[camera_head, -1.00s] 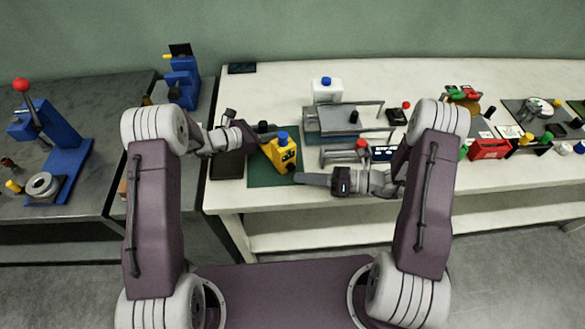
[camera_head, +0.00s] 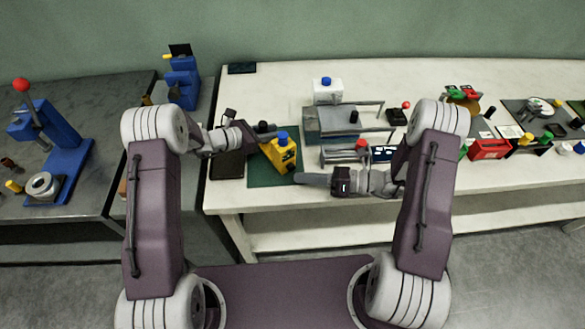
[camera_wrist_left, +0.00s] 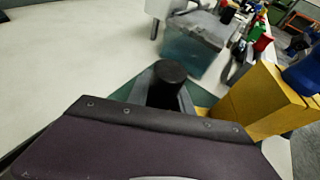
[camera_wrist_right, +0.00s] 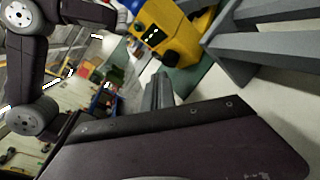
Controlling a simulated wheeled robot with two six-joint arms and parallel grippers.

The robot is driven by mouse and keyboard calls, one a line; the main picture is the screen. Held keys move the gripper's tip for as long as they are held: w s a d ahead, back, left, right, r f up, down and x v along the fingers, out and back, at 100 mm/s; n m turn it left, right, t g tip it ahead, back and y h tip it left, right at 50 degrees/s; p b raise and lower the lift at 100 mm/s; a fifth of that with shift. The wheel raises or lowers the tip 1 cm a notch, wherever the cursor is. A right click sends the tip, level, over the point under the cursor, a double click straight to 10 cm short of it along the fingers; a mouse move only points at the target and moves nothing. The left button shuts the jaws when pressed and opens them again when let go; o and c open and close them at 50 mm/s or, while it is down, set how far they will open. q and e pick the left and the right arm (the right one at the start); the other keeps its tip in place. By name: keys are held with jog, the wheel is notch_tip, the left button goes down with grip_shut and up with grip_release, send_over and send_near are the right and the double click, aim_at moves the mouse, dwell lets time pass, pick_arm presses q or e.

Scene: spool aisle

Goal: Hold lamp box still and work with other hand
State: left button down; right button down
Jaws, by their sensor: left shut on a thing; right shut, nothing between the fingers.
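The yellow lamp box (camera_head: 283,157) with a blue top (camera_head: 282,137) stands tilted in the picture on a green mat (camera_head: 262,174). My left gripper (camera_head: 267,134) is at its upper left side, shut on a black round part. That black part (camera_wrist_left: 168,78) shows between the fingers in the left wrist view, beside the yellow box (camera_wrist_left: 262,100); whether it belongs to the box is not clear. My right gripper (camera_head: 300,178) is shut and empty just in front of the box's lower right. In the right wrist view, the box (camera_wrist_right: 175,38) is beyond the fingers (camera_wrist_right: 160,88).
A grey fixture with rails (camera_head: 340,122) stands right of the box, a white bottle with a blue cap (camera_head: 327,91) behind it. A dark tray (camera_head: 227,165) lies to the left. A red box (camera_head: 488,149) is farther right.

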jog(key=shift+w, duration=0.1)
dwell(0.3)
jog(key=shift+w+a, duration=0.2)
jog(key=shift+w, duration=0.05)
jog(key=shift+w+a, duration=0.3)
jog(key=shift+w, duration=0.2)
dwell(0.9)
jog(key=shift+s+d, duration=0.5)
jog(key=shift+s, duration=0.35)
jog(key=shift+s+d, duration=0.45)
jog(key=shift+s, duration=0.3)
jog(key=shift+s+d, duration=0.4)
jog(key=shift+s, duration=0.3)
jog(key=shift+s+d, duration=0.45)
jog(key=shift+s, duration=0.3)
